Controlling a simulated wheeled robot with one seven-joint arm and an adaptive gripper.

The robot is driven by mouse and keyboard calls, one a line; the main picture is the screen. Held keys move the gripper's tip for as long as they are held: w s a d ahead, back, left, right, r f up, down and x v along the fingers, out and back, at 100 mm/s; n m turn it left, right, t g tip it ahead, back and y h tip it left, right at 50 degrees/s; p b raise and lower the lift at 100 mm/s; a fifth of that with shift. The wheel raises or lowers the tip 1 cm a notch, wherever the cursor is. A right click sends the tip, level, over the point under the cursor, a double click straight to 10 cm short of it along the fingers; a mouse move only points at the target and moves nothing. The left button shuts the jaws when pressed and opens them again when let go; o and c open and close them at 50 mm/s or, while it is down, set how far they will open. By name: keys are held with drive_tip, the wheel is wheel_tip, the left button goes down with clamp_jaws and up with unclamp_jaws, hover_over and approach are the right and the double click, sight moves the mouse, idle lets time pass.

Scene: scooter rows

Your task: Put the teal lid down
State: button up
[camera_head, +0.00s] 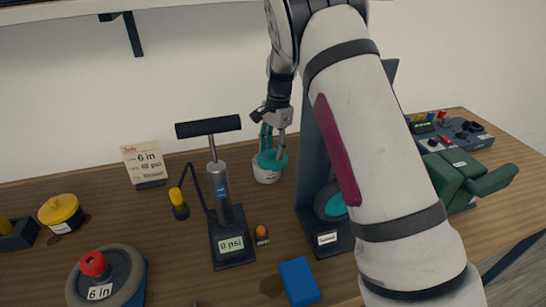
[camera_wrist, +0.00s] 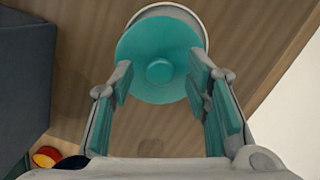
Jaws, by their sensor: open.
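The teal lid (camera_wrist: 159,52) is a round disc with a small knob in its middle. It also shows in the head view (camera_head: 270,160), at a white tub (camera_head: 266,174) near the back of the table. In the wrist view the tub's white rim (camera_wrist: 168,10) shows past the lid's far edge, so the lid looks off-centre over it. I cannot tell whether the lid rests on the tub. My gripper (camera_wrist: 160,88) is open, its teal-padded fingers apart on both sides of the lid's near part. In the head view my gripper (camera_head: 272,143) is just above the lid.
A pump (camera_head: 222,200) stands left of the tub, with a sign card (camera_head: 144,162) behind it. A dark stand (camera_head: 315,190) is close on the right. A blue block (camera_head: 299,281), a small orange-topped item (camera_head: 261,235) and a yellow-lidded pot (camera_head: 61,212) are also on the table.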

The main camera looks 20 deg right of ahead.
drive_tip(key=shift+f, duration=0.35)
drive_tip(key=shift+c, duration=0.6)
clamp_jaws()
